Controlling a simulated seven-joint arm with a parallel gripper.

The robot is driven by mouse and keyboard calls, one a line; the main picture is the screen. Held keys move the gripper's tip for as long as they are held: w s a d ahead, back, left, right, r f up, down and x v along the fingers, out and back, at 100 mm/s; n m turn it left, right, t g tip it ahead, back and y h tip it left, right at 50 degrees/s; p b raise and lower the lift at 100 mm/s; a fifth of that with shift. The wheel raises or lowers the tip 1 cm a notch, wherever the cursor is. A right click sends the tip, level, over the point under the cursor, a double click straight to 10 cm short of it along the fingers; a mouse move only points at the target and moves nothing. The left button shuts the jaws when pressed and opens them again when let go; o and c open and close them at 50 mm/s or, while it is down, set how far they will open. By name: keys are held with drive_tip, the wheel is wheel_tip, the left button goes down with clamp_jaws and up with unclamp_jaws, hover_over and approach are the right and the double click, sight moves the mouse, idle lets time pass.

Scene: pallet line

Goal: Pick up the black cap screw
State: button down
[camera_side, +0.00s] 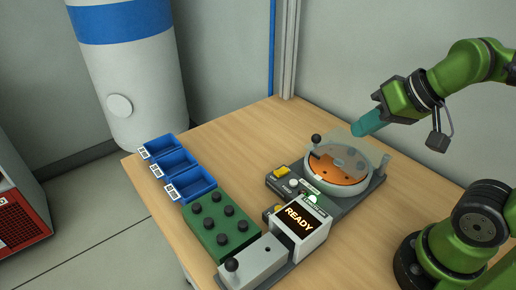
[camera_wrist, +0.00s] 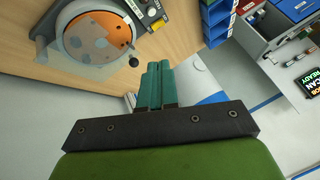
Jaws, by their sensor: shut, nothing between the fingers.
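My gripper (camera_side: 362,128) is up at the right in the side view, above and behind the round dish, its teal fingers together and empty. In the wrist view the fingers (camera_wrist: 156,68) are also shut, with nothing held. Several black round-headed pieces stand in the green block (camera_side: 206,240); they may be cap screws. The round dish (camera_side: 338,191) has an orange floor with small dark spots, partly seen through a clear cover (camera_side: 359,153). I cannot tell whether any spot is a black cap screw. In the wrist view the dish (camera_wrist: 71,50) is at upper left.
Three blue bins (camera_side: 171,163) line the table's left edge. A box with a READY display (camera_side: 300,220) and a grey block with a black knob (camera_side: 250,262) stand at the front. A black ball knob (camera_side: 316,138) rises beside the dish. The back of the wooden table (camera_side: 240,135) is clear.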

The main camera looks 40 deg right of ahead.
drive_tip(key=c, duration=0.9)
unclamp_jaws()
drive_tip(key=n+g+h, duration=0.2)
drive_tip(key=n+g, duration=0.5)
drive_tip(key=n, duration=0.9)
hover_over(195, 206)
wheel_tip(195, 206, down, 5)
drive_tip(key=r+n, duration=0.2)
drive_tip(key=n, duration=0.1)
drive_tip(key=f, duration=1.1)
drive_tip(key=shift+s+a, duration=0.1)
drive_tip(key=shift+a, duration=0.1)
drive_tip(key=shift+d+f, duration=0.2)
drive_tip(key=shift+f, duration=2.45)
